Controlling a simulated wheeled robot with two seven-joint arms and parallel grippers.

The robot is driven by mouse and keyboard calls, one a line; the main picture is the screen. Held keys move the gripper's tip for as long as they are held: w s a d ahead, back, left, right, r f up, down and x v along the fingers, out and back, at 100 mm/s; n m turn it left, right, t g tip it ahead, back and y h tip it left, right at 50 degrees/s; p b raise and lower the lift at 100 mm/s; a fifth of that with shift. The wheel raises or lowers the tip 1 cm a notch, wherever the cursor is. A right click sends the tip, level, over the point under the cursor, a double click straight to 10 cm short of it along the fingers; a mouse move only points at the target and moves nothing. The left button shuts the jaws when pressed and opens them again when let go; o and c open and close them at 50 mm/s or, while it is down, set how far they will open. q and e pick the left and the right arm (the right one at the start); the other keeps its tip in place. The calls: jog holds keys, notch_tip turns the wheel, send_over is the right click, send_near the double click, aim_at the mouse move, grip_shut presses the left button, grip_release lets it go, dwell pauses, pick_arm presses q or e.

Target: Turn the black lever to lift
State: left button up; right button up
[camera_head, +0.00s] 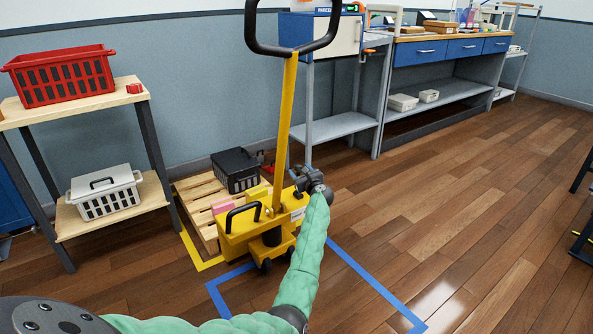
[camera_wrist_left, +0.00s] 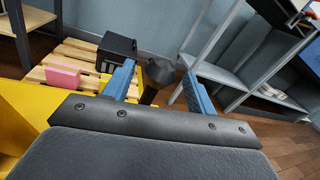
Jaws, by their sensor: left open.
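A yellow pallet jack (camera_head: 262,232) stands at the centre of the head view, with a tall yellow tiller (camera_head: 286,120) topped by a black loop handle (camera_head: 293,50). My left gripper (camera_head: 308,180) is at the right side of the jack, beside the tiller's base. In the left wrist view a black lever with a wide knob (camera_wrist_left: 160,72) stands between the two blue fingers of my open left gripper (camera_wrist_left: 158,86), with gaps on both sides. In the head view my gripper hides most of that lever. My right gripper is out of view.
A wooden pallet (camera_head: 192,196) with a black crate (camera_head: 235,170) and a pink block (camera_head: 222,205) lies behind the jack. A wooden shelf (camera_head: 70,105) stands left, a metal rack (camera_head: 335,125) behind right. The floor to the right is clear.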

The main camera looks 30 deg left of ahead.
pick_arm(q)
jog(key=shift+b+x, duration=0.4)
jog(key=shift+x, duration=1.6)
grip_shut()
jog(key=w+d+f+m+g, duration=0.1)
jog(key=w+d+m, duration=0.1)
jog(key=w+m, duration=0.3)
jog(key=shift+w+d+f+m+h+b, duration=0.25)
jog(key=shift+w+f+m+h+b, duration=0.1)
jog(key=shift+w, duration=0.1)
